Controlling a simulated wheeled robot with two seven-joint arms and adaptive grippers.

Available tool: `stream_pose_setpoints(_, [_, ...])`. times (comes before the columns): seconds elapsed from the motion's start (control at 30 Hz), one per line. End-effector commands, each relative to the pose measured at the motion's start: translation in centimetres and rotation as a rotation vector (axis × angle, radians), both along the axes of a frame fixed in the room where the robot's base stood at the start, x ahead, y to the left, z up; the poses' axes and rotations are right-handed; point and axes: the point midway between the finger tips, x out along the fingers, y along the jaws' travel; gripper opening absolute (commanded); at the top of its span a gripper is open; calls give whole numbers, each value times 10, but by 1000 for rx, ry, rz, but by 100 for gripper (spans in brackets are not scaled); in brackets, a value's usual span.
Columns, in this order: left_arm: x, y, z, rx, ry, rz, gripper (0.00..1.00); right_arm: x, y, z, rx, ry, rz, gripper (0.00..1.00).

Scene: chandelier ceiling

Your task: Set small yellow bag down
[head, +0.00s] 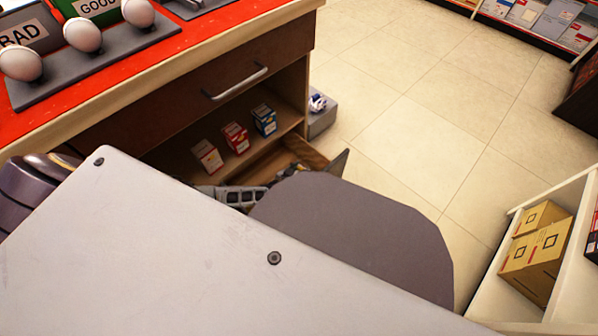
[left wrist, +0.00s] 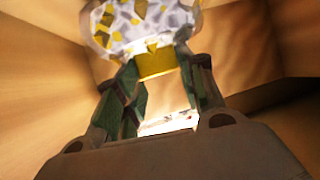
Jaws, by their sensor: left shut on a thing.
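A small yellow and white bag (left wrist: 150,32) is held at the fingertips of my left gripper (left wrist: 157,66) in the left wrist view. The fingers are shut on its lower yellow part. Brown wooden surfaces surround it. In the head view my left gripper (head: 290,171) is low in the wooden cabinet (head: 278,78), by an open drawer (head: 308,150). My own body covers most of that arm, and I cannot make out the bag there. My right gripper is not in view.
Several small boxes (head: 235,137) stand on the cabinet shelf. A grey block (head: 322,120) with a small item on it is beside the cabinet. Egg-like objects (head: 82,34) stand on the red counter. A white shelf (head: 540,225) with cartons is at right. The tiled floor between is clear.

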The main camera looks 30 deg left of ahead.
Motion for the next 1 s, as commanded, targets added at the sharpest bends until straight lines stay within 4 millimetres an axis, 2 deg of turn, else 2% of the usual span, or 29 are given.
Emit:
stream_pose_setpoints(0.4, [0, 0, -2, 2, 0, -1, 0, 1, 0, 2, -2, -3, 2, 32])
stream_pose_setpoints(0.43, [0, 0, -2, 1, 0, 0, 42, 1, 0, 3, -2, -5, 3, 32])
stream_pose_setpoints(0.6, [0, 0, -2, 1, 0, 0, 61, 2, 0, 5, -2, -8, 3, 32])
stream_pose_setpoints(1.0, [0, 0, -1, 0, 0, 1, 61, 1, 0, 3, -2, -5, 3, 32])
